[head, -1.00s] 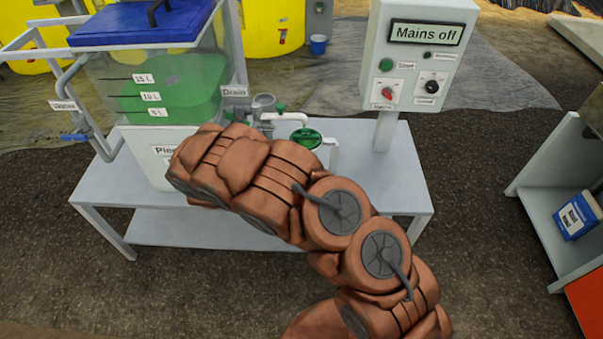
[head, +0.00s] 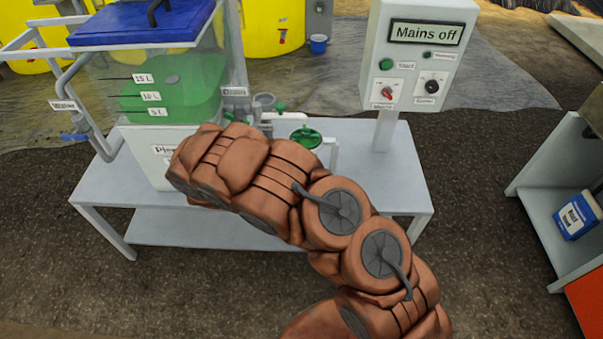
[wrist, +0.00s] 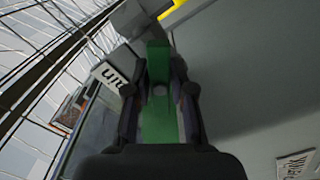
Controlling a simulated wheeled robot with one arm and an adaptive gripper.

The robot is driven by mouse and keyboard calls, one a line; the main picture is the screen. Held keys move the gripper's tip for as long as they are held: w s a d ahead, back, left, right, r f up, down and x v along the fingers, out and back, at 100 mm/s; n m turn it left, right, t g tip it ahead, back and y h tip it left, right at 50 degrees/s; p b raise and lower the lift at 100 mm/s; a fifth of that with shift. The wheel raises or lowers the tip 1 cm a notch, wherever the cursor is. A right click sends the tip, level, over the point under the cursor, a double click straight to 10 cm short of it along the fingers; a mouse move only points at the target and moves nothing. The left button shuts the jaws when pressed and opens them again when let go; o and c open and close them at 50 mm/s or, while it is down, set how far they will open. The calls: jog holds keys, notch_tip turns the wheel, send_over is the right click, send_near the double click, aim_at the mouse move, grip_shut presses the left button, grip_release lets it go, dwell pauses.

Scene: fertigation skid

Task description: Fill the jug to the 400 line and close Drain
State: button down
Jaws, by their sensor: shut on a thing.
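In the wrist view my gripper (wrist: 160,95) is shut around a green lever handle (wrist: 157,60), one black finger on each side. A label ending in "in" (wrist: 110,75) is just left of it, so the lever appears to be Drain's. In the head view the Drain label (head: 235,91) is at the tank's lower right, and my brown arm hides my gripper and this lever.
Behind is a control box (head: 420,50) reading "Mains off". A shelf with a blue container (head: 577,215) is at right.

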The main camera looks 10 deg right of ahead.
jog(key=shift+a, duration=0.1)
jog(key=shift+f+m+b, duration=0.2)
jog(key=shift+m+b, duration=0.3)
jog(key=shift+b, duration=0.25)
jog(key=m+b, duration=0.3)
jog(key=b, duration=0.1)
jog(key=shift+f, duration=0.15)
jog(key=shift+m+b, duration=0.9)
jog(key=shift+b, duration=0.3)
jog(key=shift+r+m, duration=0.3)
jog(key=shift+m, duration=0.1)
jog(key=shift+f+b, duration=0.1)
jog(key=shift+b, duration=0.3)
